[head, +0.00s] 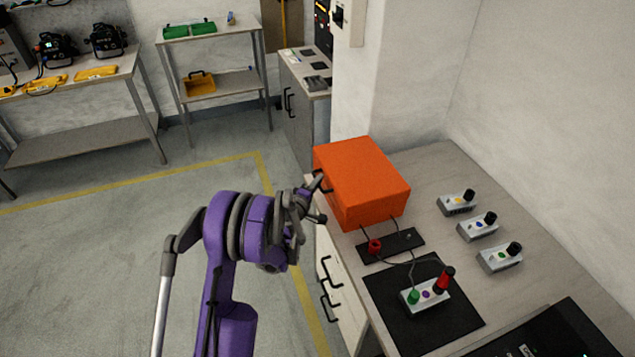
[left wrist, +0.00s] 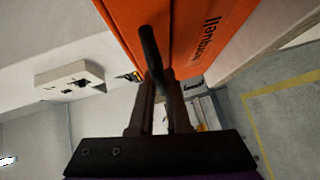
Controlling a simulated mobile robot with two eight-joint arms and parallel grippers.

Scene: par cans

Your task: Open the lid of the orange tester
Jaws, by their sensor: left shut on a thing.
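The orange tester (head: 362,180) is a box standing at the left edge of the worktop, with its lid down. In the left wrist view its orange side (left wrist: 188,35) carries dark lettering and a black bar handle (left wrist: 150,48). My left gripper (head: 319,196) is at the tester's left side, its fingers (left wrist: 160,85) shut around the handle. The gripper partly hides the handle in the head view. My right gripper is not in view.
A dark mat (head: 385,306) with a small wired grey unit (head: 430,295) lies in front of the tester. Several grey knobbed units, including one (head: 478,227), stand to its right. Cabinet handles (head: 327,270) project below the worktop. The floor at left is clear.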

